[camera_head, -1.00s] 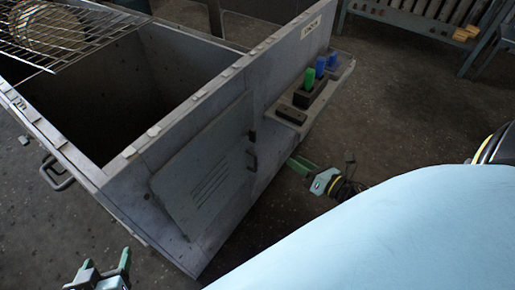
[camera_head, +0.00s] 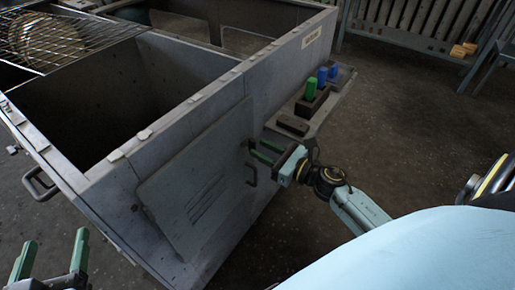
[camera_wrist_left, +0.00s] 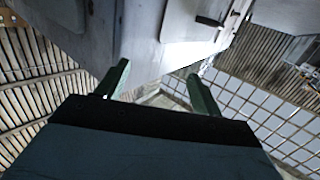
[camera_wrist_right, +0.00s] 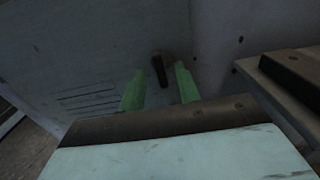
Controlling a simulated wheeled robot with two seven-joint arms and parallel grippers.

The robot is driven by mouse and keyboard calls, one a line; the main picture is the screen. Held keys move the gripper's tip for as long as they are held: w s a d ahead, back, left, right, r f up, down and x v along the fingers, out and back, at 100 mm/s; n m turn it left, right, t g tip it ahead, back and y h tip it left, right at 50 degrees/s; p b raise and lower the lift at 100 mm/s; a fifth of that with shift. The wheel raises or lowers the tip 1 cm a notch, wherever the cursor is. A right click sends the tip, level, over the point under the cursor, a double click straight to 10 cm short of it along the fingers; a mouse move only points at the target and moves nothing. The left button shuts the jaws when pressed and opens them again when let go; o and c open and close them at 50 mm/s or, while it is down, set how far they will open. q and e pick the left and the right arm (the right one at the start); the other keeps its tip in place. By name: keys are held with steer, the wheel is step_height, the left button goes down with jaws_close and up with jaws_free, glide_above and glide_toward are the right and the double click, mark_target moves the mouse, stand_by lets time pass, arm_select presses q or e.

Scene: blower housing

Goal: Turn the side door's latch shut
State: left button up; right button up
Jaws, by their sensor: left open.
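The side door (camera_head: 190,190) is a grey panel with slots on the housing's side wall, lying flat against it as far as I can see. Its dark latch (camera_head: 251,144) is at the door's right edge. In the right wrist view the latch (camera_wrist_right: 160,70) hangs nearly upright, slightly tilted, in the gap between my fingertips. My right gripper (camera_head: 266,152) is open, its green fingers pointing at the latch; contact cannot be told. A dark handle (camera_head: 252,176) is just below. My left gripper (camera_head: 52,262) is open and empty at the lower left, away from the door.
The open-topped grey housing (camera_head: 165,135) fills the left. A side shelf (camera_head: 335,100) right of the latch carries a dark block, green and blue pieces. A wire rack (camera_head: 75,40) lies on top at the far left.

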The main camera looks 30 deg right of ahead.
mark_target(250, 145)
arm_select(q)
steer(key=shift+d+r+t, duration=0.15)
steer(key=shift+r+t, duration=0.25)
steer(key=shift+r, duration=0.15)
arm_select(e)
steer(key=shift+x, duration=1.15)
jaws_close()
